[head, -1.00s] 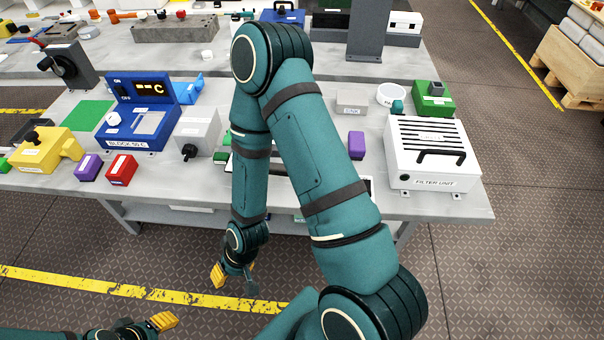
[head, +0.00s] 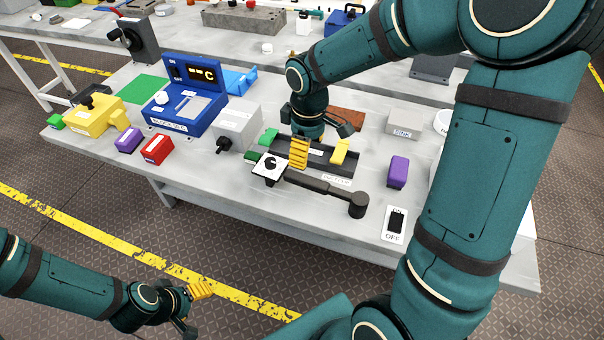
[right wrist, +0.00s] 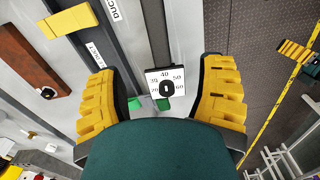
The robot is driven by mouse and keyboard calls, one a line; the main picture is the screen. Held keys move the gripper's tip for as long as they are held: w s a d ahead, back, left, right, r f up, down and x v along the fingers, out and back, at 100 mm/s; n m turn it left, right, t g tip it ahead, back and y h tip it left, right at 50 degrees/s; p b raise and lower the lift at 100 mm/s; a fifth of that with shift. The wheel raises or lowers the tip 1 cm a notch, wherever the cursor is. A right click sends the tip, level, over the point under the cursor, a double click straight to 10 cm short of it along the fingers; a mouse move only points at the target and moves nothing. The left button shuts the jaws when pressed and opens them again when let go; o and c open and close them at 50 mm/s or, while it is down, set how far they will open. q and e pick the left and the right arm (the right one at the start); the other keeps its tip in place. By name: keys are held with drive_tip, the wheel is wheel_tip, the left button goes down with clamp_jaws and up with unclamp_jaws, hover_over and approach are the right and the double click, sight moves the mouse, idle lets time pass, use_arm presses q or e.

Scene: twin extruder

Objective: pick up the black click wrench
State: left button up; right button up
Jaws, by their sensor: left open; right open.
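The black click wrench (head: 322,187) lies on the table near its front edge. It is a long dark bar with a round head (head: 357,204) at the right and a white dial plate (head: 270,168) at the left. My right gripper (head: 320,146) is open above the dark tray just behind the wrench. In the right wrist view, the dial plate (right wrist: 165,84) shows between the open fingers of my right gripper (right wrist: 160,95), with the dark bar (right wrist: 157,30) running upward. The fingers appear apart from it. My left gripper (head: 195,306) is open and empty, low in front of the table.
A dark tray (head: 362,168) with a yellow block (head: 340,151) lies behind the wrench. A grey box (head: 239,127) with a black knob stands left, a purple block (head: 398,171) right. A white OFF switch plate (head: 395,224) is at the front edge.

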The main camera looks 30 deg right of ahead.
sight(309, 180)
drive_tip(key=f+b, duration=0.1)
drive_tip(key=f, duration=0.3)
drive_tip(key=f+b, duration=0.1)
drive_tip(key=f, duration=0.3)
drive_tip(key=shift+s+d, duration=0.1)
drive_tip(key=shift+d, duration=0.1)
wheel_tip(309, 180, down, 5)
drive_tip(key=shift+s+d+f+b, duration=0.1)
drive_tip(key=shift+d+f+b, duration=0.05)
drive_tip(key=shift+b, duration=0.5)
clamp_jaws()
